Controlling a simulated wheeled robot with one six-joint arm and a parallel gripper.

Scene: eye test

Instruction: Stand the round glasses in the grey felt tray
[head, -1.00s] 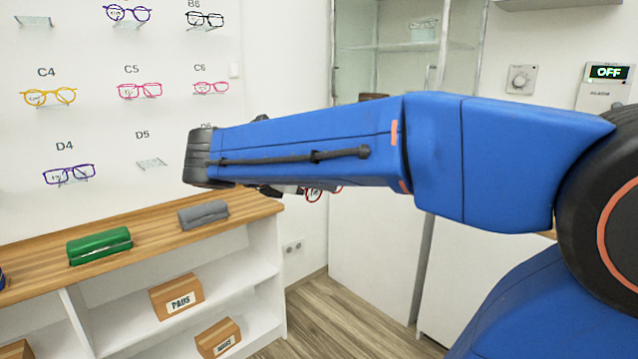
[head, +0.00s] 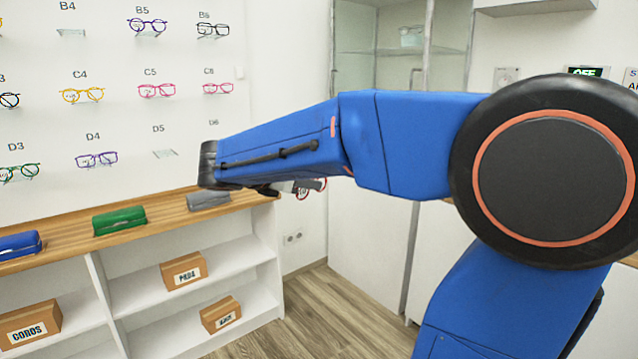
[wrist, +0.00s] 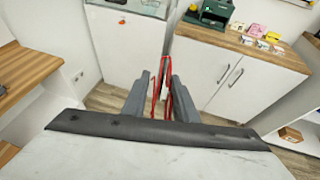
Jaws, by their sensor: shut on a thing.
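My gripper (wrist: 161,95) is shut on a pair of glasses with a thin red frame (wrist: 171,102), held between the two grey fingers. In the head view the red frame (head: 303,192) shows small below the end of my blue arm, which hides most of the gripper. Other glasses hang on the white wall: yellow (head: 82,96), pink at C5 (head: 157,90), pink at C6 (head: 217,88), purple at D4 (head: 97,160) and green (head: 20,172). The holders at D5 (head: 164,154) and B4 (head: 73,33) are empty.
A wooden-topped shelf (head: 165,212) carries blue, green (head: 119,220) and grey (head: 208,200) cases, with cardboard boxes below. The wrist view shows a white cabinet (wrist: 235,82) with a wooden top holding a dark green container (wrist: 213,10) and small packs. Open floor lies between.

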